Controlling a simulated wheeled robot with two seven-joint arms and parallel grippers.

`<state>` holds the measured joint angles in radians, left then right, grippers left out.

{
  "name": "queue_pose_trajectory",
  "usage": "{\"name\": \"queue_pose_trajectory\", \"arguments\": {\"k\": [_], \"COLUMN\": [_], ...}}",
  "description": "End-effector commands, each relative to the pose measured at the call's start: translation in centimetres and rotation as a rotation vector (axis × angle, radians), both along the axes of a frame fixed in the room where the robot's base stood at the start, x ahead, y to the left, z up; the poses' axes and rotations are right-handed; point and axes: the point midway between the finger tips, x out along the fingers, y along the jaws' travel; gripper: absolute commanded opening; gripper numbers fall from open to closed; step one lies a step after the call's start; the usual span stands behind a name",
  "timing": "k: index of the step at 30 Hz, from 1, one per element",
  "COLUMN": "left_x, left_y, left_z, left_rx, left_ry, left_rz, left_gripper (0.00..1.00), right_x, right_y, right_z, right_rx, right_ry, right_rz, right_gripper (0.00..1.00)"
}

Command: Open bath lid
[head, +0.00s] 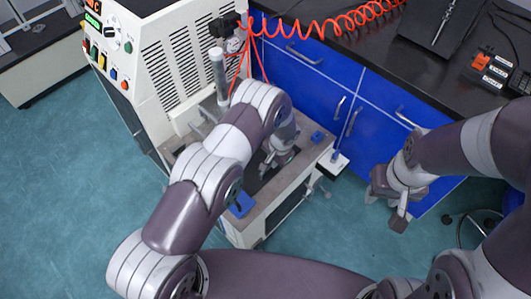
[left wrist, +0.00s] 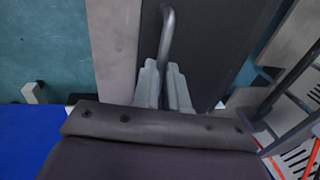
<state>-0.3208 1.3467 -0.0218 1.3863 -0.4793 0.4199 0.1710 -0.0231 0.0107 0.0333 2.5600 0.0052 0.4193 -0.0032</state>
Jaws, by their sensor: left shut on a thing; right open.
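The bath lid is a dark flat panel on the low bench of the white machine. It fills the middle of the left wrist view (left wrist: 215,40), and in the head view my left arm hides much of it. A bent grey metal handle (left wrist: 168,32) stands along the lid. My left gripper (left wrist: 165,88) is shut on this handle, with a finger on each side of it. In the head view my left gripper (head: 266,166) is low over the bench. My right gripper (head: 386,204) is open and empty, in front of the blue cabinets, apart from the bath.
The white machine (head: 170,60) with its control panel rises behind the bath. Blue cabinets (head: 325,85) under a dark counter stand to the right, with a red coiled hose (head: 330,24) above. Blue pads (head: 242,205) sit on the bench edge. The floor at left is clear.

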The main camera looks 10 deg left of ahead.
Motion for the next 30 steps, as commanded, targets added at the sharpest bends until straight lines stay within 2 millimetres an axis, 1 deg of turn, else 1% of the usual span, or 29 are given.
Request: {"name": "queue_pose_trajectory", "arguments": {"k": [1, 3, 9, 15, 21, 30], "left_x": [-0.8, -1.8, -4.4, -6.1, -6.9, -6.9], "left_y": [-1.2, -2.7, -6.6, -9.1, -10.1, -10.2], "left_z": [0.0, 0.0, -0.1, -0.1, -0.1, -0.1], "left_rx": [0.000, 0.001, 0.001, 0.001, 0.002, 0.002], "left_ry": [0.002, 0.001, 0.001, 0.002, 0.002, 0.002], "left_rz": [-0.005, -0.007, -0.005, -0.001, 0.001, 0.001], "left_gripper": [0.00, 0.00, 0.00, 0.00, 0.00, 0.00], "right_x": [0.0, 0.0, 0.0, 0.0, 0.0, 0.0], "right_y": [0.0, 0.0, 0.0, 0.0, 0.0, 0.0], "right_z": [0.0, -0.1, -0.5, -0.8, -0.9, -0.9], "right_rx": [0.000, 0.000, 0.000, 0.000, 0.000, 0.000], "right_ry": [0.000, 0.000, 0.000, 0.000, 0.000, 0.000], "right_rz": [0.000, 0.000, 0.000, 0.000, 0.000, 0.000], "right_gripper": [0.43, 0.43, 0.43, 0.43, 0.43, 0.43]}}
